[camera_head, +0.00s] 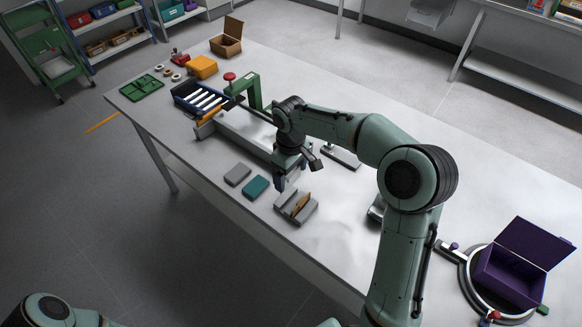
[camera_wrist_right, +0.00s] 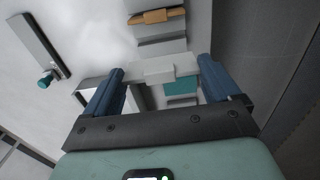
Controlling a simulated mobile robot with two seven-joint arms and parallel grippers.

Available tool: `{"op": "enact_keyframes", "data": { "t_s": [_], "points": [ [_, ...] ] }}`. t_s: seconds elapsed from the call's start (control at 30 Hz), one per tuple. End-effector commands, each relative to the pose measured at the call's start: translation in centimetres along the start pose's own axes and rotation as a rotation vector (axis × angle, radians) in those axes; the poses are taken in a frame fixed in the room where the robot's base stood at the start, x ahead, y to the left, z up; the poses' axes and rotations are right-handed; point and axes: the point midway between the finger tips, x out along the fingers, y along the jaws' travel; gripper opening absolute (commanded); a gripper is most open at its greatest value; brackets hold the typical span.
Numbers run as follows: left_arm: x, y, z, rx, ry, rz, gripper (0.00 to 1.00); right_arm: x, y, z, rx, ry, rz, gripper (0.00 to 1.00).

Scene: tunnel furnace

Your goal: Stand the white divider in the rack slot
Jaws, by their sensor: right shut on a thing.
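My right gripper (camera_head: 287,182) hangs over the table near its front edge, pointing down. In the right wrist view its two blue fingers (camera_wrist_right: 160,82) are shut on the pale white divider (camera_wrist_right: 158,68), which spans the gap between them. In the head view the divider is mostly hidden by the gripper. The grey rack (camera_head: 283,206) stands on the table just in front and to the right of the gripper. An orange-brown divider (camera_head: 301,203) stands in it; it also shows in the wrist view (camera_wrist_right: 157,16). The held divider is apart from the rack. My left gripper is out of view.
A grey plate (camera_head: 237,174) and a teal plate (camera_head: 257,187) lie left of the gripper. The long conveyor unit (camera_head: 236,135) with a green arch (camera_head: 249,90) lies behind. A purple box (camera_head: 510,276) stands far right. Bare table lies right of the rack.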

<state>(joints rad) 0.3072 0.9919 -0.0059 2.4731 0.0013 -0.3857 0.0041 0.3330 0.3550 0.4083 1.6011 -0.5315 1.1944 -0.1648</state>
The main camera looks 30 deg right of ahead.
Motion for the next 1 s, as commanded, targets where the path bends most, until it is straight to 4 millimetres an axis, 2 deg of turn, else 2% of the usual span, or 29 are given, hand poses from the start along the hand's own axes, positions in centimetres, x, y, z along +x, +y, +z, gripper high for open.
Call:
{"op": "enact_keyframes", "data": {
  "t_s": [0.53,1.0],
  "points": [
    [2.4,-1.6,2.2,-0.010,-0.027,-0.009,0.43,4.1,0.0,0.2,0.002,-0.003,-0.002,0.62],
    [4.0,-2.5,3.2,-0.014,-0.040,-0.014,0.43,7.4,0.0,0.1,0.001,-0.001,-0.001,0.62]
  ]
}}
